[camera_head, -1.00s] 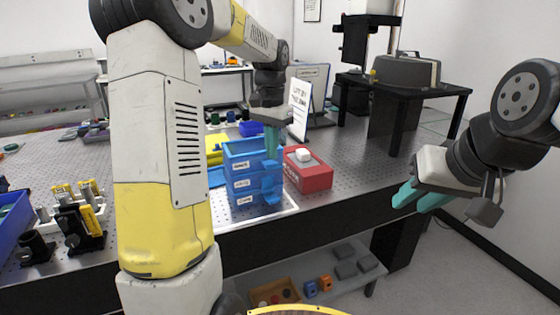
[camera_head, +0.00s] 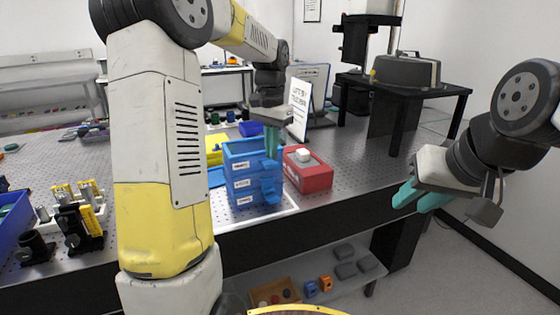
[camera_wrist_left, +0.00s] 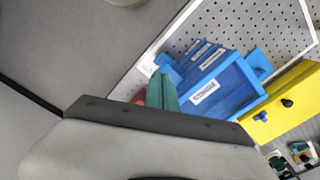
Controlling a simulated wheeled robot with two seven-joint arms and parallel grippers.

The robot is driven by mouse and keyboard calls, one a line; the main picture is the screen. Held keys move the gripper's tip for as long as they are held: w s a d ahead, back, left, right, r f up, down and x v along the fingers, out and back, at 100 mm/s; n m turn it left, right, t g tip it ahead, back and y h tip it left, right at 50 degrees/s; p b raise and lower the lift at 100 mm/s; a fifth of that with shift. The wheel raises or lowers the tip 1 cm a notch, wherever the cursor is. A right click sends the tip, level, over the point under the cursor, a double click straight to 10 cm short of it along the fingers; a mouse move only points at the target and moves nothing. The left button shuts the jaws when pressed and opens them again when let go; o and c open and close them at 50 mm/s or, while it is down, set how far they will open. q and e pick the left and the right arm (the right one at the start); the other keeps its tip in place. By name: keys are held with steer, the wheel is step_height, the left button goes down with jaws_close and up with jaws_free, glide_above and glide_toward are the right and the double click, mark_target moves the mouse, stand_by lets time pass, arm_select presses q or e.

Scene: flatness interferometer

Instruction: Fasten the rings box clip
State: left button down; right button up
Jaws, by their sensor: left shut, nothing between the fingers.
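A stack of three blue boxes with white labels (camera_head: 238,184) stands on the perforated bench. The labels are too small to read, so I cannot tell which is the rings box. Blue clips (camera_head: 271,190) stick out at the stack's right side. My left gripper (camera_head: 271,153) is shut and empty, its teal fingers pointing down at the top box's right edge by the upper clip; I cannot tell whether they touch. The left wrist view shows the fingers (camera_wrist_left: 162,92) beside the blue boxes (camera_wrist_left: 222,88). My right gripper (camera_head: 422,198) hangs off the bench at right, its opening unclear.
A red box (camera_head: 310,178) with a white block on top stands just right of the stack. A yellow thing (camera_head: 214,148) lies behind it at left, and a sign (camera_head: 299,108) stands behind. The bench's front edge (camera_head: 320,215) is close; the bench right of the red box is clear.

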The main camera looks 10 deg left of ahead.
mark_target(272, 163)
arm_select(q)
steer(key=shift+f, duration=0.2)
stand_by(0.4)
steer(key=shift+f, duration=2.15)
steer(key=shift+r, duration=4)
